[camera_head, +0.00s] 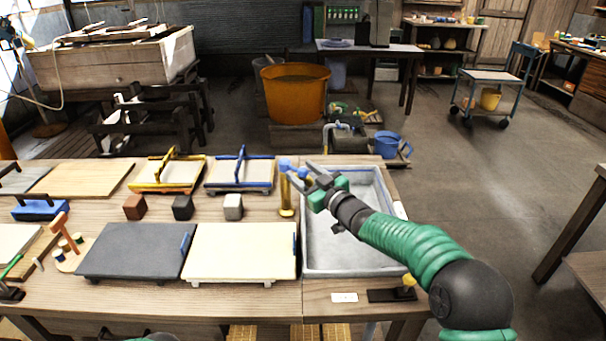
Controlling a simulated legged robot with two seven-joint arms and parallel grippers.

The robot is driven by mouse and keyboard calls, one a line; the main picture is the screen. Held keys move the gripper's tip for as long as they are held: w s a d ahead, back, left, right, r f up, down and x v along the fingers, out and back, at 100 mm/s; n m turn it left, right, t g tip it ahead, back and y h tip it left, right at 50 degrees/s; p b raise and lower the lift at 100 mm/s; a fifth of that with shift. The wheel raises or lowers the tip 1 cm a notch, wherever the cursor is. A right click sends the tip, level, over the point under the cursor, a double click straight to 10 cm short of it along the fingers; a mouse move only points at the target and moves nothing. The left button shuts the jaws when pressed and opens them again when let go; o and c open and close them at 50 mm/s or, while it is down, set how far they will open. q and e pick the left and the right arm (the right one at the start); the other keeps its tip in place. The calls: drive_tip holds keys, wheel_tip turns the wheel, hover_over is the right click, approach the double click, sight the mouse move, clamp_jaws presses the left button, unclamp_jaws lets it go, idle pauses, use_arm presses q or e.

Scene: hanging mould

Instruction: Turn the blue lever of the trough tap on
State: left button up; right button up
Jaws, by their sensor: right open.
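The trough tap (287,199) is a brass post at the left edge of the grey trough (345,255). Its blue lever (285,165) shows at the top of the post, with more blue beside the fingers. My right gripper (304,172) reaches in from the right over the trough's far left corner. It is open, with its fingertips close to the lever. I cannot tell whether they touch it. The fingers partly cover the top of the tap. My left gripper is not in view.
A grey slab (135,250) and a cream slab (240,252) lie left of the trough. A blue bucket (388,145) and an orange tub (295,93) stand beyond the bench.

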drive_tip(key=shift+a, duration=0.1)
clamp_jaws()
idle(1.3)
